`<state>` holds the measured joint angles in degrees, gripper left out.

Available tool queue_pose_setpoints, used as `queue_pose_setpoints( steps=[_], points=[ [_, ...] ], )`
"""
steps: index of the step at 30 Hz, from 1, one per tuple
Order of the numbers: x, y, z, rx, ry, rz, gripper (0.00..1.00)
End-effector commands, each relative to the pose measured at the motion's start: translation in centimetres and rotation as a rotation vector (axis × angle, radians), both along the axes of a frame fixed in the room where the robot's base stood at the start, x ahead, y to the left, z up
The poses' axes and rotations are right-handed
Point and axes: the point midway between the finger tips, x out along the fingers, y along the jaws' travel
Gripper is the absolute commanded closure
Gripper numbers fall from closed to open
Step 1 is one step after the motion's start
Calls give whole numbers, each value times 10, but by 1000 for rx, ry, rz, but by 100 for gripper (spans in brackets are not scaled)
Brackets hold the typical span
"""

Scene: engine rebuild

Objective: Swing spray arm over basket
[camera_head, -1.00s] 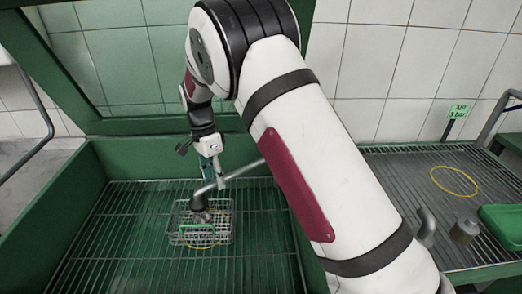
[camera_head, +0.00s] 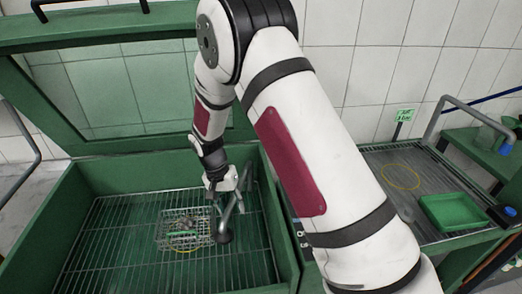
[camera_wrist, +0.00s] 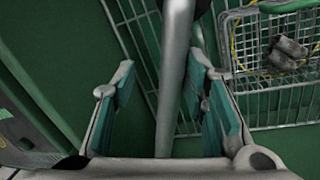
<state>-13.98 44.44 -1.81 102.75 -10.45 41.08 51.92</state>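The grey spray arm (camera_head: 229,211) is a bent metal pipe with a dark nozzle (camera_head: 223,236) at its lower end. In the head view the nozzle shows at the right edge of the wire basket (camera_head: 163,240), not over its middle. The basket stands on the washer's grate and holds small metal parts (camera_wrist: 291,48). My gripper (camera_head: 222,186) is at the upper part of the spray arm. In the wrist view its teal-padded fingers (camera_wrist: 165,108) are apart, with the pipe (camera_wrist: 174,75) between them and a gap on the left side.
The green washer tub (camera_head: 100,174) surrounds the grate, with its windowed lid (camera_head: 100,40) raised behind. To the right is a ribbed drain surface with a yellow ring (camera_head: 402,177) and a green tray (camera_head: 458,212). The grate left of the basket is clear.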

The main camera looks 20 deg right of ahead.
Motion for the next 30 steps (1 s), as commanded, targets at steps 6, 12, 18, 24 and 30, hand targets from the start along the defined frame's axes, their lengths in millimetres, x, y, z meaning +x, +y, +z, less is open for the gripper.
queue_pose_setpoints(
  steps=[6, 12, 18, 24, 30],
  points=[
    [-22, -37, 3, -1, 3, 164, 60],
    [-33, -71, 2, 0, 2, 318, 60],
    [-27, -68, 31, -1, -5, 348, 60],
    [-25, -61, 67, -1, -5, 346, 60],
    [-24, -54, 102, -1, -5, 345, 60]
  ],
)
